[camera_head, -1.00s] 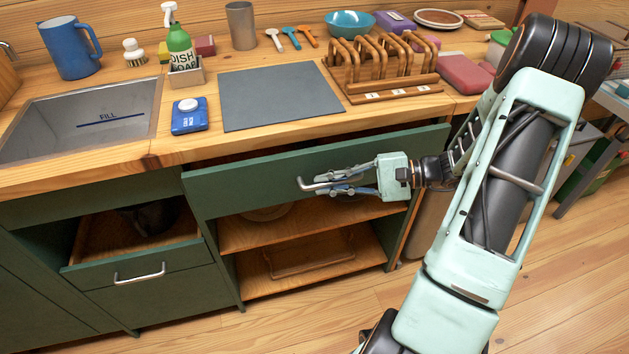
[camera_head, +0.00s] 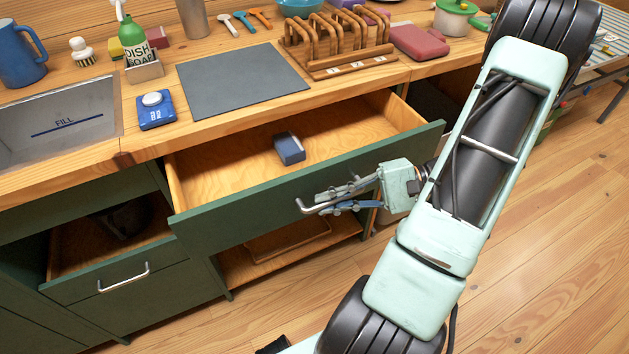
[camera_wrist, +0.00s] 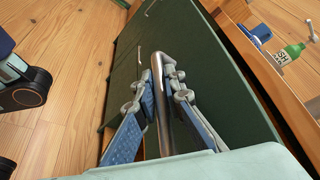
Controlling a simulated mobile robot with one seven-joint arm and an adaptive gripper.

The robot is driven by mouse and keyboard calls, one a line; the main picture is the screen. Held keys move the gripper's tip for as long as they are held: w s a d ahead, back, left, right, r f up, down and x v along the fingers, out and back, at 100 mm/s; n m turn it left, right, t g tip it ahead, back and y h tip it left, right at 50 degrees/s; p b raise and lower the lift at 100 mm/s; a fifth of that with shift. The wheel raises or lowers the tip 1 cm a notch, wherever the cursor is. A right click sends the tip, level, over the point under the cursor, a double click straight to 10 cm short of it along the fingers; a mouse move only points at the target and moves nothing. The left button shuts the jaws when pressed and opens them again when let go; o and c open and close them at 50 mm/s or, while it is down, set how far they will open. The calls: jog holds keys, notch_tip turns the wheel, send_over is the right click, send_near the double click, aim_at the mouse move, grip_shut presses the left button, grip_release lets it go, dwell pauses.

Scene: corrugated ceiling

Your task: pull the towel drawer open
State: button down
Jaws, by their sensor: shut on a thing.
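The wide green drawer (camera_head: 250,217) under the counter stands well open in the head view. Its wooden inside shows, with a small dark blue-grey box (camera_head: 289,149) lying in it. I see no towel in the drawer. My gripper (camera_head: 328,204) is shut on the metal bar handle (camera_head: 303,207) at the middle of the drawer front. In the wrist view the handle (camera_wrist: 163,100) runs between the two blue-padded fingers of my gripper (camera_wrist: 162,90). The green drawer front (camera_wrist: 215,85) fills much of that view.
A lower left drawer (camera_head: 125,279) also stands partly open, with a dark thing inside. The counter (camera_head: 180,133) above holds a sink (camera_head: 55,115), a grey mat (camera_head: 240,82), a blue device (camera_head: 156,108) and a wooden rack (camera_head: 335,45). Wooden floor (camera_head: 540,240) is clear at right.

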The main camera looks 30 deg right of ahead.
jog(key=s, duration=1.2)
jog(key=shift+s, duration=0.25)
jog(key=c, duration=2.3)
grip_release()
jog(key=v, duration=1.2)
jog(key=shift+r, duration=0.1)
